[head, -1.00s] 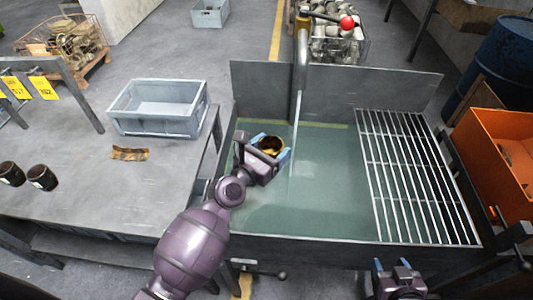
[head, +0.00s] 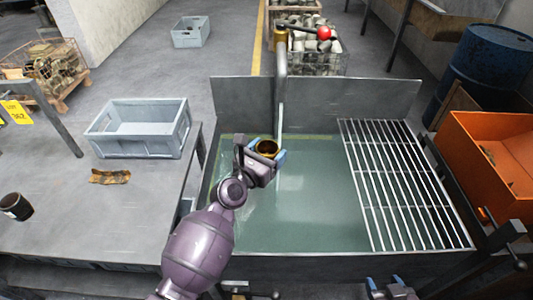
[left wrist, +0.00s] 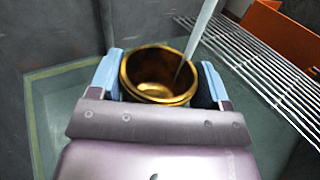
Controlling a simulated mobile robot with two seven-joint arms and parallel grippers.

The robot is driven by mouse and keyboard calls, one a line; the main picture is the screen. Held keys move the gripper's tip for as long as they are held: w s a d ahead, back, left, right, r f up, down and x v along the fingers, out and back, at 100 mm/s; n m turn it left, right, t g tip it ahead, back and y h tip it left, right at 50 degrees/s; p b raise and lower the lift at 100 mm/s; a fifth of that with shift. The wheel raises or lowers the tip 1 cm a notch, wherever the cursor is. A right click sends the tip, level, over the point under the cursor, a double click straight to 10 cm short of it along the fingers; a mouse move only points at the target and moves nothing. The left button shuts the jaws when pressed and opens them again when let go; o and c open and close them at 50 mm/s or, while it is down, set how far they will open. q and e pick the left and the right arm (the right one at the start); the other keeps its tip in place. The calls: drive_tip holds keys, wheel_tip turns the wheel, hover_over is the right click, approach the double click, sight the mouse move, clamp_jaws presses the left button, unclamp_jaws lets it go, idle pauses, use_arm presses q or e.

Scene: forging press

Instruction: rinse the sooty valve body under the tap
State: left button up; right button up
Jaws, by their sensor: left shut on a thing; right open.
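My left gripper (head: 263,155) is shut on the valve body (head: 266,147), a brass-coloured hollow cylinder, over the basin (head: 300,210). In the left wrist view the valve body (left wrist: 158,70) sits between the blue fingertips with its open mouth up. Its inside is shaded, and its outer wall is mostly hidden. The tap (head: 280,55) is running. Its water stream (left wrist: 197,38) comes down to the right part of the valve's mouth and appears to enter it. My right gripper (head: 388,288) is open and empty at the bottom edge, partly cut off.
A wire drain rack (head: 400,185) covers the basin's right side. A grey crate (head: 140,145), a brown rag-like piece (head: 110,176) and a dark cylinder (head: 15,207) are on the left table. An orange bin (head: 490,150) stands at right. The red-knobbed lever (head: 324,33) sits by the tap.

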drive_tip(key=shift+w+r, duration=0.1)
drive_tip(key=shift+w, duration=0.1)
drive_tip(key=shift+w+r, duration=0.1)
drive_tip(key=shift+w, duration=0.15)
use_arm(q)
drive_tip(key=shift+d, duration=0.15)
use_arm(e)
drive_tip(key=shift+r, duration=0.1)
use_arm(q)
drive_tip(key=shift+s+d, duration=0.15)
use_arm(e)
drive_tip(key=shift+s, duration=0.15)
use_arm(q)
drive_tip(key=shift+s+d, duration=0.15)
drive_tip(key=shift+d, duration=0.05)
use_arm(e)
drive_tip(key=shift+s, duration=0.3)
use_arm(q)
drive_tip(key=shift+a, duration=0.2)
use_arm(e)
drive_tip(key=shift+w, duration=0.15)
use_arm(q)
drive_tip(key=shift+w+a, duration=0.3)
use_arm(e)
drive_tip(key=shift+w+a, duration=0.1)
drive_tip(key=shift+w, duration=0.2)
